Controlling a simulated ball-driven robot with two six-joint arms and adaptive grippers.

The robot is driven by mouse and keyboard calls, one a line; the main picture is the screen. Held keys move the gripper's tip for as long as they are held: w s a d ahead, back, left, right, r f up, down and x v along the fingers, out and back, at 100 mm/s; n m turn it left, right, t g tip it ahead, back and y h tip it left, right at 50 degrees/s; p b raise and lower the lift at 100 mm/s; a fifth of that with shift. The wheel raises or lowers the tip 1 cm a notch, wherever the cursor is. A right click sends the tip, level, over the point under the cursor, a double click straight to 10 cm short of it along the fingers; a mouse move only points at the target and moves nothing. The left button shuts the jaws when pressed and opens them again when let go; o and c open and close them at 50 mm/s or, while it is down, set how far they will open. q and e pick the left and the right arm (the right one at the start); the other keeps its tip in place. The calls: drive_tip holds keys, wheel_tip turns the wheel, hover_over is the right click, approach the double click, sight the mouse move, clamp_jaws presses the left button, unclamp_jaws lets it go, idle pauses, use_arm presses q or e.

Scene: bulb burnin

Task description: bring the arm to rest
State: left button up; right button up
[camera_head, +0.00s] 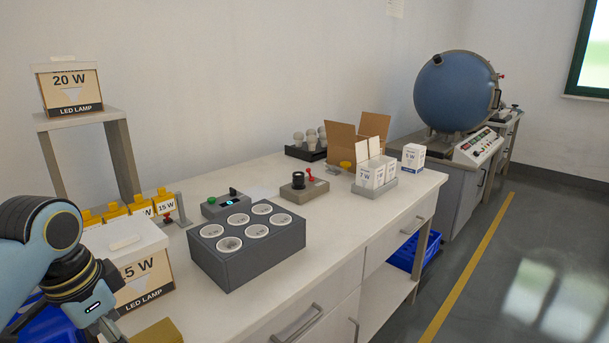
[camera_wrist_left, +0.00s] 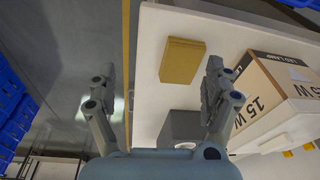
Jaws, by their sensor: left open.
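My left arm comes in at the lower left of the head view, bent, with its wrist in front of the 15 W LED lamp box (camera_head: 140,262). The left gripper's fingers are mostly cut off in the head view. In the left wrist view my left gripper (camera_wrist_left: 158,85) is open, its two fingers wide apart with nothing between them. One finger is over the floor, the other over the white bench (camera_wrist_left: 165,110). A yellow-brown block (camera_wrist_left: 181,61) lies on the bench beyond the fingertips. The 15 W box (camera_wrist_left: 270,95) is right of the right finger. My right gripper is out of view.
A grey block with several round sockets (camera_head: 246,240) stands mid-bench. A 20 W box (camera_head: 70,88) sits on a small shelf (camera_head: 122,155). Small white boxes (camera_head: 376,172), an open carton (camera_head: 358,140) and a blue sphere (camera_head: 455,92) are farther back. Blue crates (camera_wrist_left: 12,100) stand left in the wrist view.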

use_arm(q)
drive_tip(key=s+d+r+n+t+y, duration=0.1)
drive_tip(key=s+n, duration=0.2)
drive_tip(key=s, duration=0.7)
drive_tip(key=s+d+r+n+t, duration=0.1)
drive_tip(key=s+d+n, duration=0.15)
drive_tip(key=s, duration=0.65)
drive_tip(key=s+a+f+g+b, duration=0.1)
drive_tip(key=s+a+f+b, duration=0.1)
drive_tip(key=f, duration=1.4)
drive_tip(key=s+a+f+g+b, duration=0.1)
drive_tip(key=f+b, duration=0.1)
drive_tip(key=f, duration=1.4)
drive_tip(key=s+a+f+b, duration=0.1)
drive_tip(key=s+f+b, duration=0.1)
drive_tip(key=s+f, duration=1.4)
drive_tip(key=shift+s+f+n+g+b, duration=0.3)
drive_tip(key=shift+s+f+n+g, duration=0.1)
drive_tip(key=shift+s, duration=0.3)
